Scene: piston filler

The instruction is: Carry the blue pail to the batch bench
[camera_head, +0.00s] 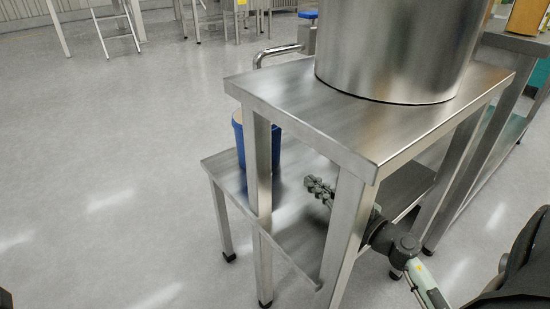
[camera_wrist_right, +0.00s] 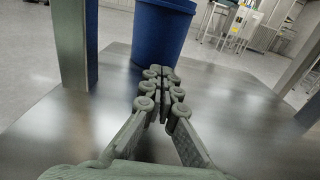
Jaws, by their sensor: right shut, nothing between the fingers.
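The blue pail (camera_head: 240,138) stands upright on the low steel shelf (camera_head: 290,225), partly hidden behind a leg of the taller steel stand (camera_head: 330,105). Its top looks tan. The pail also shows in the right wrist view (camera_wrist_right: 162,32), straight beyond the fingertips. My right gripper (camera_head: 318,188) reaches in over the low shelf, under the taller top, between its legs. In the right wrist view, my right gripper (camera_wrist_right: 160,88) is shut and empty, pointing at the pail, with the fingertips seeming just short of its wall. My left gripper is out of view. I cannot tell which bench is the batch bench.
A large steel vessel (camera_head: 395,45) stands on the taller top, with a bent pipe (camera_head: 278,52) beside it. Stand legs flank my right arm, one (camera_wrist_right: 70,45) close at the left in the wrist view. Open grey floor (camera_head: 120,150) lies at left.

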